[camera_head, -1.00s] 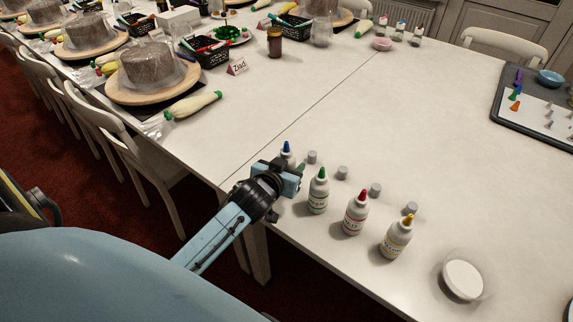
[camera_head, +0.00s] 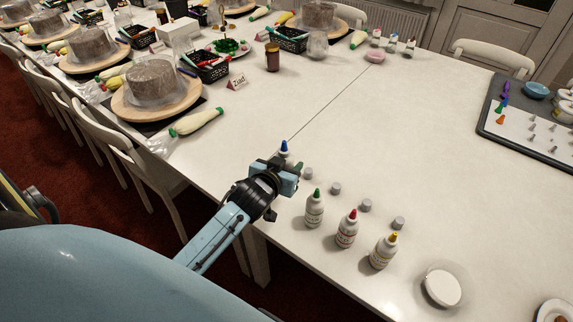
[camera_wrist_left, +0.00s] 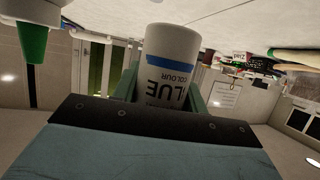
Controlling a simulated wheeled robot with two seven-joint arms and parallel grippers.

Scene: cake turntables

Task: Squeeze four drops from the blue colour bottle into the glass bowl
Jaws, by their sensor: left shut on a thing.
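The blue colour bottle (camera_head: 284,150) is white with a blue tip. My left gripper (camera_head: 285,176) is shut around it at the table's near left edge, hiding most of its body in the head view. In the left wrist view the bottle (camera_wrist_left: 171,65) stands between the fingers, and its label lettering appears upside down. The glass bowl (camera_head: 442,288) sits at the near right of the table, well to the right of the gripper, with something white in it. My right gripper is not in view.
Green (camera_head: 314,210), red (camera_head: 347,231) and yellow (camera_head: 383,252) tipped bottles stand in a row between gripper and bowl. Several small grey caps lie behind them. A grey tray (camera_head: 486,128) lies at the far right. The table's middle is clear.

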